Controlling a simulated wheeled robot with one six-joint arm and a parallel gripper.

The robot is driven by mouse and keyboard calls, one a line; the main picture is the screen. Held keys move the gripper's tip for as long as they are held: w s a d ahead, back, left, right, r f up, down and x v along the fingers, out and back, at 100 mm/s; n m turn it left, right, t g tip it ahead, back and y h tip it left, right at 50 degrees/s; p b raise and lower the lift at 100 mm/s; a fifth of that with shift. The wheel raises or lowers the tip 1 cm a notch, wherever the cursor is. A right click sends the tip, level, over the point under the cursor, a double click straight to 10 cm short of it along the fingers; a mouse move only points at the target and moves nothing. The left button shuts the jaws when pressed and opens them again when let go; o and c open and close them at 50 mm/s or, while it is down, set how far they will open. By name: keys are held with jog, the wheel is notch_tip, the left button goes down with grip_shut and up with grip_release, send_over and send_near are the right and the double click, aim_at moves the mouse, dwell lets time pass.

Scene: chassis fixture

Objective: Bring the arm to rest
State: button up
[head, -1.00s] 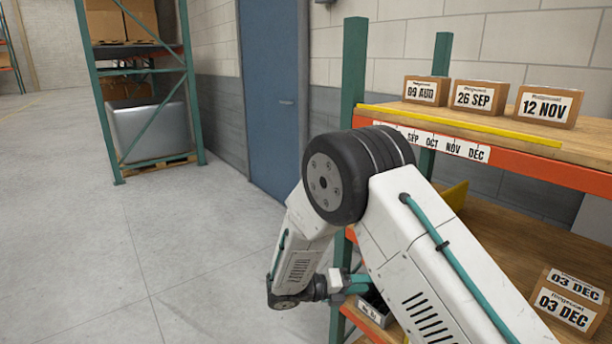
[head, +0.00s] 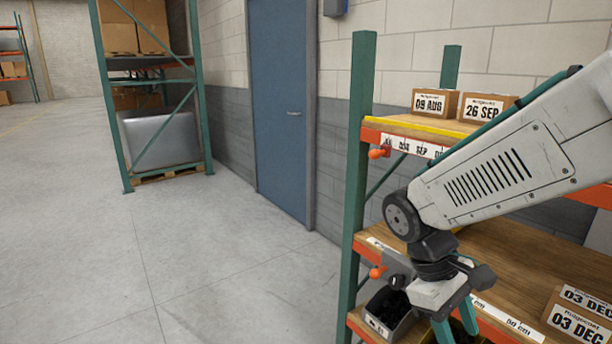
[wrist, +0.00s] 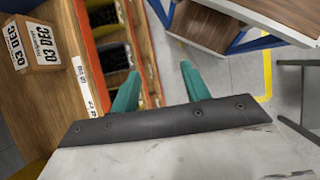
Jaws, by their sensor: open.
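My arm (head: 490,180) reaches in from the right in the head view, across the front of the shelf rack, and bends down at its wrist. My gripper (head: 456,329) points down in front of the lower shelf edge, its fingertips near the bottom of the picture. In the wrist view my gripper (wrist: 158,84) shows two teal fingers spread apart with nothing between them. Bare floor and a bench's blue frame show beyond them.
The rack's green post (head: 357,180) stands left of my arm. Boxes, 09 AUG (head: 434,103) and 26 SEP (head: 487,106), sit on the upper shelf; 03 DEC (head: 580,318) is lower right. A dark bin (head: 392,316) is beside my gripper. Floor (head: 200,260) at left is clear.

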jog(key=s+d+r+m+t+y, duration=0.2)
jog(key=s+r+m+t+y, duration=0.2)
jog(key=s+r, duration=0.4)
jog(key=shift+s+d+m+t, duration=0.4)
jog(key=shift+s+m+t, duration=0.2)
jog(key=shift+s+m, duration=0.7)
